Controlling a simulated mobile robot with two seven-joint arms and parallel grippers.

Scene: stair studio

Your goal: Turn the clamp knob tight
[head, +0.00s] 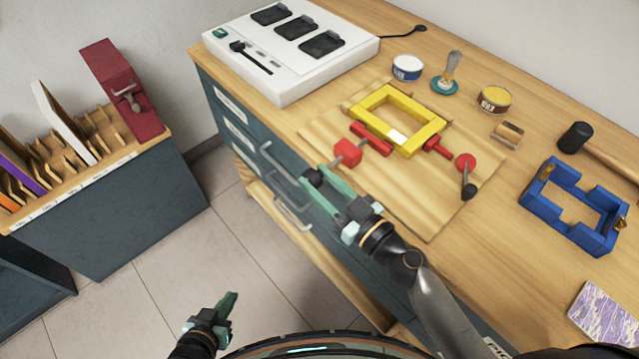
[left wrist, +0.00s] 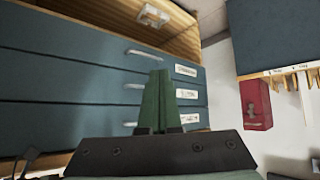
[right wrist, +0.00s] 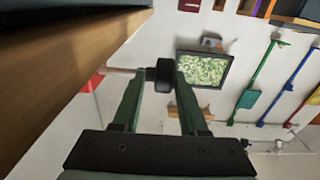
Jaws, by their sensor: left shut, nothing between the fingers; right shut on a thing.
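A yellow frame (head: 385,96) lies on a wooden board on the bench. Red clamp parts are at its sides: a red bar (head: 371,139) along the near left side, a red block (head: 348,152) beyond it, and a red piece (head: 438,147) at the right. A black knob (head: 311,178) sits out past the red block, over the bench's front edge. My right gripper (head: 318,176) is shut on this knob; the right wrist view shows the knob (right wrist: 165,74) between the fingers, on a thin rod. My left gripper (head: 225,304) is shut and empty, low over the floor.
The wooden board (head: 430,210) lies near the bench edge. A red disc (head: 466,161) with a black-ended handle is right of the frame. A white charger (head: 290,80), small tins (head: 407,68), a mallet (head: 577,137) and a blue frame (head: 535,199) stand around it. Drawers are below.

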